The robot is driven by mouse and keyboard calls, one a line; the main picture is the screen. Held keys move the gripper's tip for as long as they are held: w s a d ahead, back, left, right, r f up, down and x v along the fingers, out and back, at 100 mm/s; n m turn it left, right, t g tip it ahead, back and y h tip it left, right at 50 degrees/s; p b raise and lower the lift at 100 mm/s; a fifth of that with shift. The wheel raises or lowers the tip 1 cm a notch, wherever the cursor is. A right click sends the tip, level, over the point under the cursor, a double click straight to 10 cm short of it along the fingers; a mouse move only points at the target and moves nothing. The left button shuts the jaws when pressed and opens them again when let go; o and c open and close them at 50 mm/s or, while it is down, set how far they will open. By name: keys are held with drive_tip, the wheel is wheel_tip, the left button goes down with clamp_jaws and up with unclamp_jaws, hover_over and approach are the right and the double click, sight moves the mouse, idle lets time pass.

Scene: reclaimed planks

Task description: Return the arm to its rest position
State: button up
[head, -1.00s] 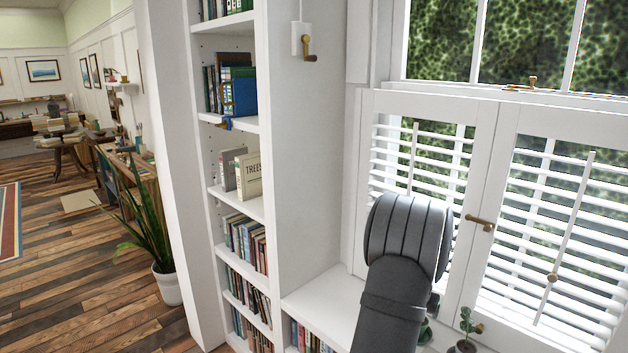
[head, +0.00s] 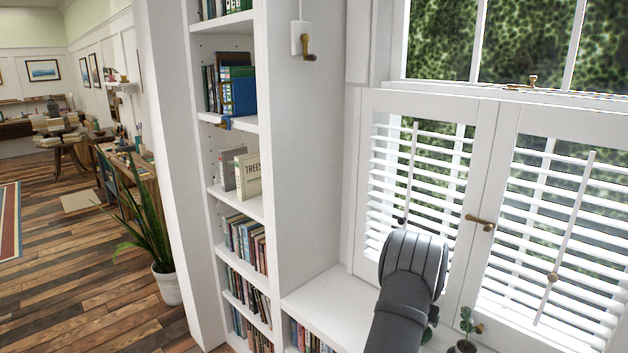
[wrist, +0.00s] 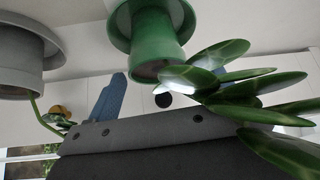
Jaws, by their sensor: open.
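My arm (head: 412,275) rises from the bottom edge of the head view in front of the shuttered window, its rounded dark grey joint at the top. My gripper does not show in the head view. In the wrist view, the dark housing of my gripper (wrist: 165,80) fills the bottom. One blue finger stands up at the left, and leaves partly hide the right side. The jaws are apart, with nothing seen held between them.
A green pot (wrist: 152,40), a grey pot (wrist: 22,62) and broad green leaves (wrist: 255,85) are close in the wrist view, appearing upside down. In the head view, a small plant (head: 466,325) stands on the sill right of my arm. A bookcase (head: 298,150) stands left.

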drive_tip(key=s+d+r+m+g+h, duration=0.1)
drive_tip(key=s+d+r+m, duration=0.3)
drive_tip(key=s+r, duration=0.6)
drive_tip(key=shift+d+r+m+g+h, duration=0.25)
drive_tip(key=shift+d+m+g+h, duration=0.2)
drive_tip(key=shift+d, duration=0.7)
drive_tip(key=shift+c, duration=0.2)
drive_tip(key=w+a+r+n+t+y, duration=0.25)
drive_tip(key=a+n, duration=0.25)
drive_tip(key=a, duration=0.6)
drive_tip(key=shift+m+g+h, duration=0.25)
drive_tip(key=shift+g+h, duration=0.05)
drive_tip(key=shift+g, duration=0.2)
drive_tip(key=x, duration=1.7)
drive_tip(key=shift+w, duration=0.2)
